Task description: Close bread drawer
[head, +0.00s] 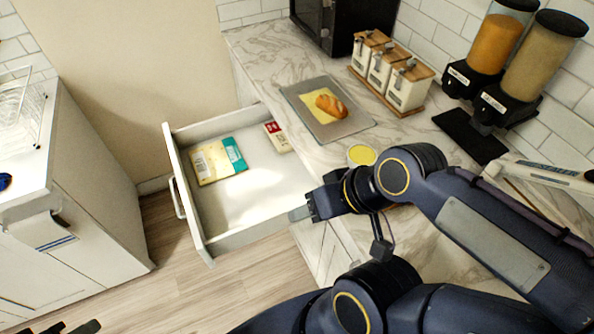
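The white drawer (187,199) is pulled far out from under the marble counter. Its handle (178,198) is on the outside of its front panel, facing left. Two packets lie inside: a yellow and teal one (218,161) and a cream and red one (278,137). My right gripper (297,213) is over the drawer's near side wall, close to the counter. I cannot tell if it touches the wall, nor how far its fingers are apart. A dark tip at the bottom left edge seems to be part of my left gripper (72,328), mostly cut off.
On the counter (262,52) are a tray with a bread loaf (331,105), a yellow-topped container (361,155), canisters (407,86) and two dispensers (497,45). A white cabinet (90,190) stands left. Wooden floor (170,265) lies clear between cabinet and drawer.

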